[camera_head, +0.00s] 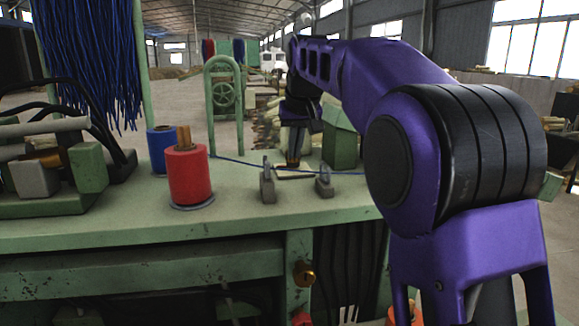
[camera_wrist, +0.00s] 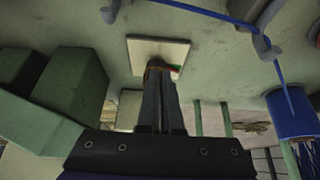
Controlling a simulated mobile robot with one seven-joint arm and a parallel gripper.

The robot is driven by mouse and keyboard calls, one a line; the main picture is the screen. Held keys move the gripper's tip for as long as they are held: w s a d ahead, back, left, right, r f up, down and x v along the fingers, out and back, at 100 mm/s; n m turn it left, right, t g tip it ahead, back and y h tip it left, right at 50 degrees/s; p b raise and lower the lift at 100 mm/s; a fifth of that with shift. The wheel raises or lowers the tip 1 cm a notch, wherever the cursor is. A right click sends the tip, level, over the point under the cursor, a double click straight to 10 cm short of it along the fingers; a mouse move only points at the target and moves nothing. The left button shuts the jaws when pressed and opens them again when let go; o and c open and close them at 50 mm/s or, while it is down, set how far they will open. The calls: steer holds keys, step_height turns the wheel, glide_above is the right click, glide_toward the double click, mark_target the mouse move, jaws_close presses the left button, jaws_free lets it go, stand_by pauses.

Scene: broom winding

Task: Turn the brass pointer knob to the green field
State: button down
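The brass pointer knob (camera_wrist: 154,66) sits on a pale square plate (camera_wrist: 140,48) on the green bench top, mostly hidden behind the fingertips in the wrist view. Small red and green marks (camera_wrist: 177,68) show on the plate just right of the knob. My gripper (camera_wrist: 160,74) points down at the plate, its two fingers close together around the knob with a thin gap between them. Which way the pointer faces is hidden. In the head view my gripper (camera_head: 293,160) is over the plate, and the knob cannot be made out there.
A red spool (camera_head: 189,178) and a blue spool (camera_head: 160,150) stand left on the bench. Two grey guides (camera_head: 268,183) with a blue thread are in front of the plate. A green block (camera_head: 340,148) stands close to the right. Another brass knob (camera_head: 304,273) is on the bench front.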

steer(key=shift+s, duration=0.3)
steer(key=shift+r, duration=2.95)
